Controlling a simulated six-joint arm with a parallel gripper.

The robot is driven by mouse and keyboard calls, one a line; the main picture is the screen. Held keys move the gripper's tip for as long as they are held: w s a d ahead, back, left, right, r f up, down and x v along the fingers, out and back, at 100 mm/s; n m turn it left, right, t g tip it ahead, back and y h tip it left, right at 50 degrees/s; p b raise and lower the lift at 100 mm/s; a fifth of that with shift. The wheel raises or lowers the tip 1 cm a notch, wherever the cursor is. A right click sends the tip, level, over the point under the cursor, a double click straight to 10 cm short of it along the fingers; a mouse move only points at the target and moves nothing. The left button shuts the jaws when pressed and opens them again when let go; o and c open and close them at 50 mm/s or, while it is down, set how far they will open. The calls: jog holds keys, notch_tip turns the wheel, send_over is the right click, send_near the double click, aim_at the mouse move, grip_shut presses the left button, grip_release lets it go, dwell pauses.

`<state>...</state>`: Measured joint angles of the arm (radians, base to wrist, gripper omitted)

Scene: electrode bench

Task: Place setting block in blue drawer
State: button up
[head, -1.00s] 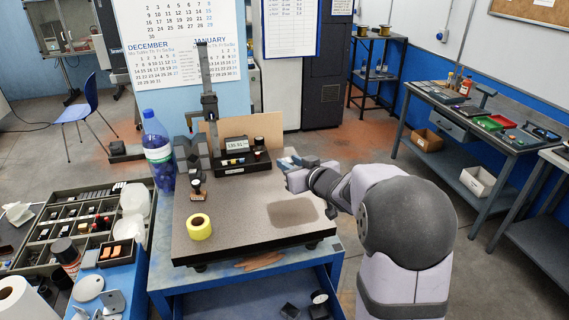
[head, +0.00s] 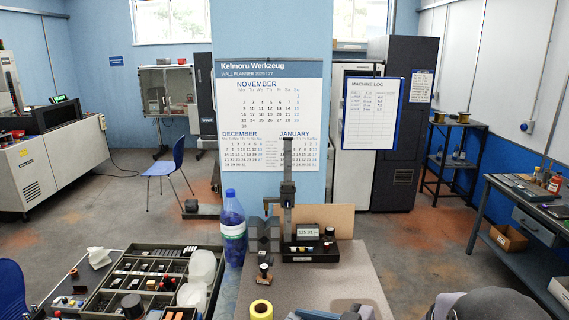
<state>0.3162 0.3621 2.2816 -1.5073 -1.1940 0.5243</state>
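The top of my gripper (head: 322,314) shows only as a blue-grey sliver at the bottom edge of the head view, over the granite plate. Its fingertips are cut off, so I cannot see whether it holds anything. The blue drawer is below the picture and not visible now. I cannot pick out the setting block with certainty. A dark grey block with V-shaped notches (head: 262,236) stands at the back left of the granite plate (head: 340,270), beside the height gauge.
The height gauge (head: 288,195) stands at the plate's back. A blue bottle (head: 233,228), a small dial piece (head: 264,273) and a yellow tape roll (head: 260,311) are on the left. A compartment tray (head: 130,283) lies further left. The plate's right side looks clear.

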jog(key=s+d+f+b, duration=0.3)
jog(key=d+f, duration=0.2)
jog(key=f, duration=0.6)
jog(key=s+d+f+b, duration=0.2)
jog(key=s+d+f, duration=0.3)
jog(key=f, duration=0.6)
notch_tip(320, 180, up, 30)
jog(key=w, duration=0.1)
jog(key=m+t+h, duration=0.6)
jog(key=m+h, duration=0.1)
send_over(327, 303)
notch_tip(327, 303, down, 5)
jog(key=shift+f+p, duration=0.45)
jog(key=shift+f, duration=4.75)
jog(key=shift+f, duration=0.1)
